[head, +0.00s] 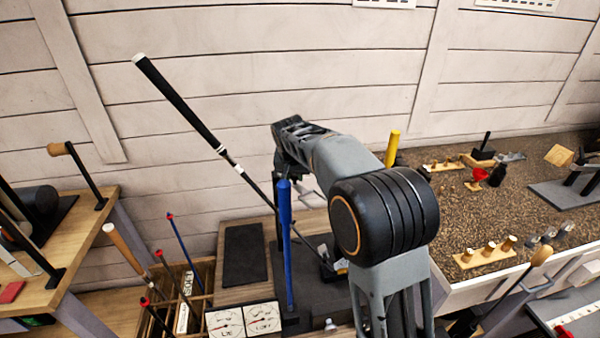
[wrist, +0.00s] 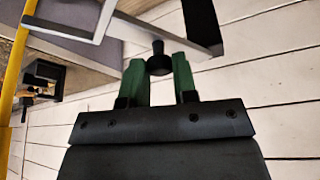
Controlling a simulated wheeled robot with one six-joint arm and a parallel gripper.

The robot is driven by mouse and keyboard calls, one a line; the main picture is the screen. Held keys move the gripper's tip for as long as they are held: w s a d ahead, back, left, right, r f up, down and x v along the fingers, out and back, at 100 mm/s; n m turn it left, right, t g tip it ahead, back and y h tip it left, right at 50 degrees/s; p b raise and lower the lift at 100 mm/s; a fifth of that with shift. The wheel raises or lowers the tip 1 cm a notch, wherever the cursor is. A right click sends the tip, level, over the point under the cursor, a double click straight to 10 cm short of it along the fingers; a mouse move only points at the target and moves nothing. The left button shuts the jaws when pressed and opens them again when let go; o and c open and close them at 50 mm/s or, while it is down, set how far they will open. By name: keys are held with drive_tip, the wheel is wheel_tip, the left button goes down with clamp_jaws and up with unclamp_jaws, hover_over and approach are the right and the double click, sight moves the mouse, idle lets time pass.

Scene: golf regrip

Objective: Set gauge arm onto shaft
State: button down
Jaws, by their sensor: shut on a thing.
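The golf club leans diagonally in the head view, with its black grip (head: 180,105) at the upper left and its thin shaft (head: 258,190) running down to the lower right. My gripper's green fingers (wrist: 160,82) are shut on a black knob (wrist: 158,63) in the wrist view. The knob appears to belong to the grey gauge arm (wrist: 70,38), whose bars extend away to both sides. In the head view my arm hides most of the gripper. A small pale piece (head: 312,198) beside the shaft may be part of the gauge arm. I cannot tell whether it touches the shaft.
A blue post (head: 286,240) stands in front of the shaft. A yellow post (head: 392,148) stands behind my arm.

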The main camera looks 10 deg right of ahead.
sight(280, 176)
drive_tip(key=shift+s+a+m+g+h, duration=0.2)
drive_tip(key=shift+a+m+h, duration=0.1)
drive_tip(key=shift+a+m, duration=0.5)
drive_tip(key=shift+s+a+m+g+h, duration=0.1)
drive_tip(key=shift+a+m+g+h, duration=0.15)
drive_tip(key=shift+a+m, duration=0.55)
drive_tip(key=shift+s+a+m+g+h, duration=0.15)
drive_tip(key=shift+a+m+h, duration=0.3)
drive_tip(key=shift+m, duration=0.65)
drive_tip(key=shift+a, duration=0.1)
drive_tip(key=c, duration=0.9)
unclamp_jaws()
drive_tip(key=v, duration=1.4)
